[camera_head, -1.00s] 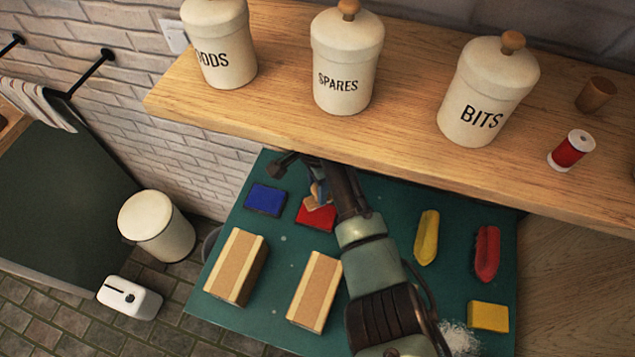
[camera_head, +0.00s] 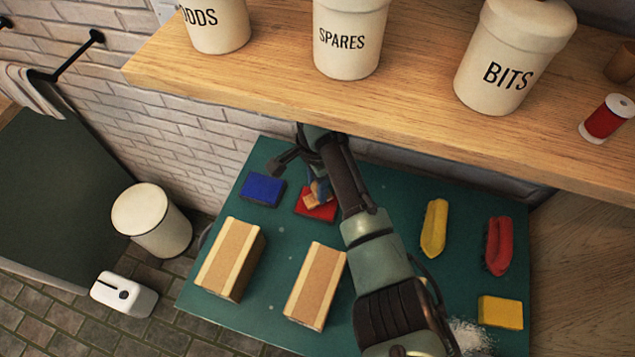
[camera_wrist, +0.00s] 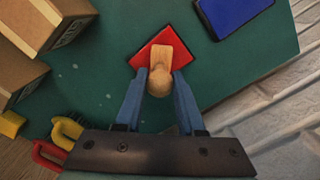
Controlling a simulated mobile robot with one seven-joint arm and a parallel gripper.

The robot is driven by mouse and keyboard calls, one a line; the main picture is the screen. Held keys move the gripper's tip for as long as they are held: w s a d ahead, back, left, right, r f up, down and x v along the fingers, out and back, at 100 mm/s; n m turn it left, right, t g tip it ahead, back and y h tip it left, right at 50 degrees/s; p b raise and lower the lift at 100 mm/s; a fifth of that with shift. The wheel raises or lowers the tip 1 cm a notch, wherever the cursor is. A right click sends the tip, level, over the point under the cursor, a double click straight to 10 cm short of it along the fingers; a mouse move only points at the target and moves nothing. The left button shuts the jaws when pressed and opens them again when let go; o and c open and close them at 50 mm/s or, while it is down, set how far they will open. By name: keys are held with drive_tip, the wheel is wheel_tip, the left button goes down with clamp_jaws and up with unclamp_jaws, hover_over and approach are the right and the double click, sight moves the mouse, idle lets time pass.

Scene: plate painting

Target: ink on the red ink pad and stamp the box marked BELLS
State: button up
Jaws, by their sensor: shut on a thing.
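My gripper (camera_wrist: 158,95) is shut on a wooden stamp (camera_wrist: 160,75) with a rounded knob handle. The stamp is over the red ink pad (camera_wrist: 146,62); whether it touches the pad I cannot tell. In the head view the stamp (camera_head: 317,190) and red pad (camera_head: 328,213) are partly hidden by my gripper and arm. Two cardboard boxes stand on the green table: a left box (camera_head: 230,258) and a right box (camera_head: 316,285). In the wrist view dark lettering shows on their sides, too small and slanted to read, so I cannot tell which is marked BELLS.
A blue ink pad (camera_head: 262,190) lies left of the red one. A wooden shelf (camera_head: 270,95) with jars overhangs the table's back edge.

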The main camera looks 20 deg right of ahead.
drive_tip(key=shift+f+b, duration=0.3)
drive_tip(key=shift+f, duration=0.25)
idle(0.8)
drive_tip(key=shift+s+f, duration=0.15)
drive_tip(key=shift+f, duration=0.05)
idle(1.4)
drive_tip(key=shift+p, duration=0.3)
wheel_tip(320, 180, up, 7)
drive_tip(key=p, duration=0.7)
drive_tip(key=shift+r, duration=0.15)
